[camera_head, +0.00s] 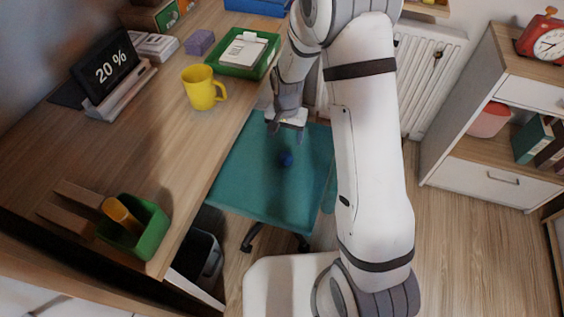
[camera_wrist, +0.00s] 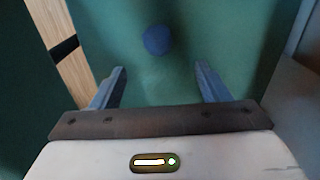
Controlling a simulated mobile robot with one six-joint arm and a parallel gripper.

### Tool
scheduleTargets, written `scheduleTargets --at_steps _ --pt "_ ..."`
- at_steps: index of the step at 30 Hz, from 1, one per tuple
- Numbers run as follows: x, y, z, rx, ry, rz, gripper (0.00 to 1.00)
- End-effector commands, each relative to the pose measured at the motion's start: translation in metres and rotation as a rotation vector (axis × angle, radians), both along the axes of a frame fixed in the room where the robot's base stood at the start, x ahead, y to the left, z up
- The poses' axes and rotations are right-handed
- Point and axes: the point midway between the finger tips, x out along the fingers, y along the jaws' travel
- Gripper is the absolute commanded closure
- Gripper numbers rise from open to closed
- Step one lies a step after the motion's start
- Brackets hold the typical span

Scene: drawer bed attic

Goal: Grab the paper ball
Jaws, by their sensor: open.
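A small round dark blue ball (camera_head: 286,160) lies on the teal seat (camera_head: 250,190) of a chair beside the desk. It is the only ball in view, and I cannot tell whether it is paper. My gripper (camera_head: 288,130) is above the seat, on the far side of the ball in the head view. In the wrist view the ball (camera_wrist: 157,40) shows beyond the fingertips, roughly centred between them. My gripper (camera_wrist: 162,75) is open, with nothing between its fingers.
The wooden desk (camera_head: 150,125) runs along the left of the seat, its edge close to my gripper. On it are a yellow mug (camera_head: 203,88), a green tray (camera_head: 268,62) and a green box (camera_head: 140,238). A radiator (camera_head: 428,75) stands behind; open floor (camera_head: 470,245) is at right.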

Motion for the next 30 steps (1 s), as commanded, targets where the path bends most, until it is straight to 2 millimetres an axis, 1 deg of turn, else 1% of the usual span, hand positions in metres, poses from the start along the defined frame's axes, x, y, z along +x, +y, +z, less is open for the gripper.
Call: scheduleTargets --at_steps 1,9,14,21,24,30 --pt "0.001 0.002 -0.014 -0.001 0.005 -0.005 0.31" --pt "0.003 0.003 -0.044 -0.002 0.008 -0.015 0.31" --pt "0.002 0.002 -0.057 -0.002 0.009 -0.014 0.31" --pt "0.000 -0.002 -0.093 -0.002 0.008 -0.014 0.31" --pt "0.000 -0.002 -0.099 -0.002 0.008 -0.015 0.31" --pt "0.000 -0.002 -0.098 -0.001 0.007 -0.015 0.32"
